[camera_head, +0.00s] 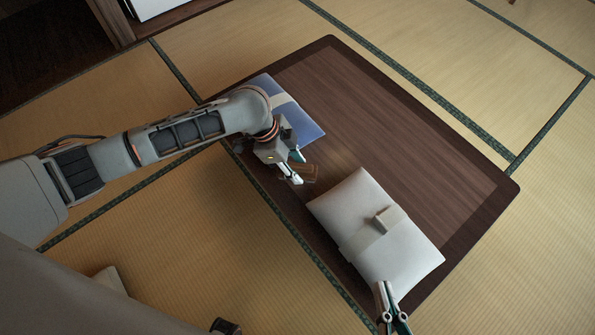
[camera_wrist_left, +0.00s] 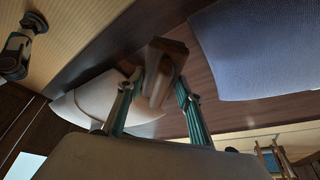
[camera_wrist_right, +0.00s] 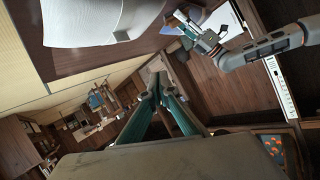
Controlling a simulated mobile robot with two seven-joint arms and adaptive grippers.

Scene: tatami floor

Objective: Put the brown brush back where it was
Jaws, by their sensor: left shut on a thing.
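The brown brush (camera_head: 311,172) is between the fingers of my left gripper (camera_head: 298,170), over the near long side of the dark table. In the left wrist view the brush (camera_wrist_left: 167,62) shows clearly between the two fingertips of the left gripper (camera_wrist_left: 163,85), which is shut on it. I cannot tell whether the brush touches the table. My right gripper (camera_head: 388,290) is empty, at the near edge of the white bundle. Its fingertips meet in the right wrist view (camera_wrist_right: 157,82).
The low dark table (camera_head: 400,115) stands on tatami. A white wrapped bundle (camera_head: 365,190) with a band and small grey piece lies right of the brush. A blue flat bundle (camera_head: 305,128) lies behind my left wrist. The table's far middle is clear.

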